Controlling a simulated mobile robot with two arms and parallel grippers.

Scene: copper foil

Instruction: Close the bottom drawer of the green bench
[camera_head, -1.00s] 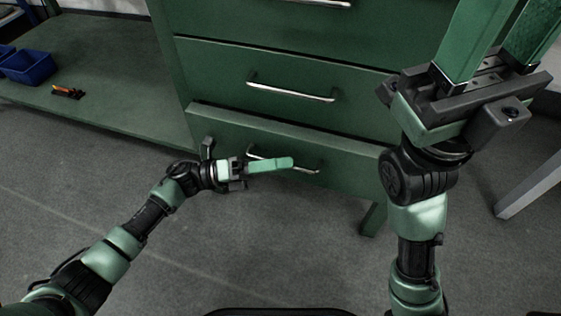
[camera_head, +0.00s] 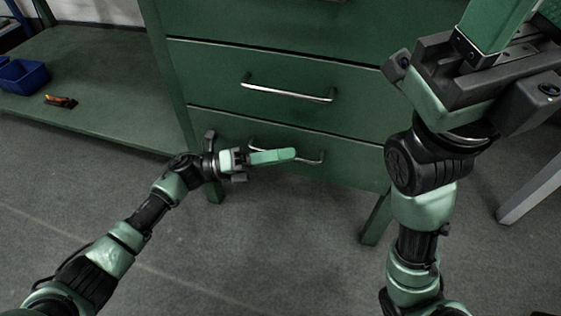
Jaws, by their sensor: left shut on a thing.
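The green bench has a stack of drawers, and its bottom drawer (camera_head: 350,172) sits with its front about level with the drawer above; no clear gap shows. Its silver bar handle (camera_head: 316,161) is partly hidden behind my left gripper (camera_head: 280,155). The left gripper comes in from the left, with its light green fingers together across the handle, shut on it. My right gripper (camera_head: 520,22) is raised high at the right, in front of the drawers. Its fingers are spread apart with nothing seen between them, and their tips are cut off by the frame.
A middle drawer (camera_head: 220,75) with its own silver handle (camera_head: 290,93) is above, shut. At left is a low green shelf (camera_head: 100,110) with a blue bin (camera_head: 25,75) and a small orange-black tool (camera_head: 61,101). A grey leg (camera_head: 530,192) stands at right. The floor below the drawers is clear.

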